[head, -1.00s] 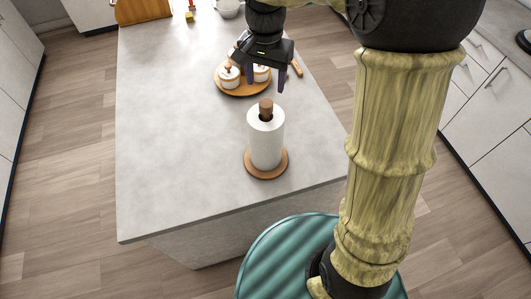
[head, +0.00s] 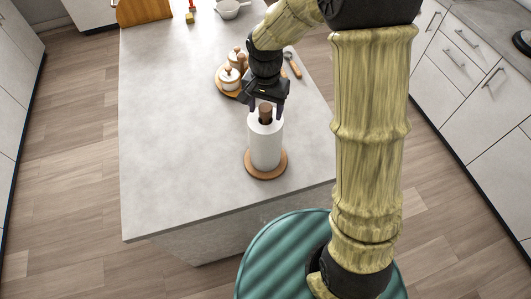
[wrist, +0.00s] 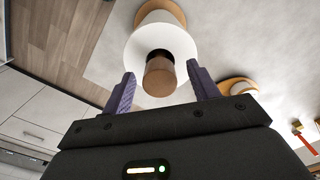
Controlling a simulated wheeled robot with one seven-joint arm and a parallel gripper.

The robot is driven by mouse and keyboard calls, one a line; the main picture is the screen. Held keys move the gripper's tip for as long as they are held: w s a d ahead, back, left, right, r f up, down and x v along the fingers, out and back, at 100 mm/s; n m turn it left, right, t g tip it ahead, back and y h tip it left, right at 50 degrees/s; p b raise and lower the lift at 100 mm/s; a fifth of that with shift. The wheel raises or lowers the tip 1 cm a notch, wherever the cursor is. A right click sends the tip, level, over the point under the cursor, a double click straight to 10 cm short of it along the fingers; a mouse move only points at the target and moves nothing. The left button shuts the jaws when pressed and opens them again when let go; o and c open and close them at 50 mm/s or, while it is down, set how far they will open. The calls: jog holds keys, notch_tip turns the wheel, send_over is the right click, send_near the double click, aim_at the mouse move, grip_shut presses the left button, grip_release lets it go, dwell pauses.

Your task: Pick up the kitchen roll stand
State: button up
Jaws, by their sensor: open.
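The kitchen roll stand (head: 265,145) stands upright near the front edge of the counter, with a white paper roll, a round wooden base and a wooden knob on top. My gripper (head: 265,108) is at the top of the stand, its fingers pointing down on either side of the knob. In the wrist view the stand's wooden knob (wrist: 160,75) lies between the two purple fingertips of my gripper (wrist: 161,88), with gaps on both sides. The fingers are open and hold nothing. The white roll and the base show beyond the knob.
Behind the stand, a round wooden tray (head: 226,88) holds white jars with wooden lids (head: 229,76), partly hidden by my arm. A wooden-handled utensil (head: 293,66) lies to its right. A white pan (head: 229,10) is further back. The counter's left side (head: 180,130) is clear.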

jog(key=shift+w+f, duration=0.1)
jog(key=shift+f, duration=0.75)
jog(key=shift+s+d, duration=0.1)
jog(key=shift+s, duration=0.1)
jog(key=shift+w, duration=0.15)
jog(key=shift+r, duration=0.1)
grip_shut()
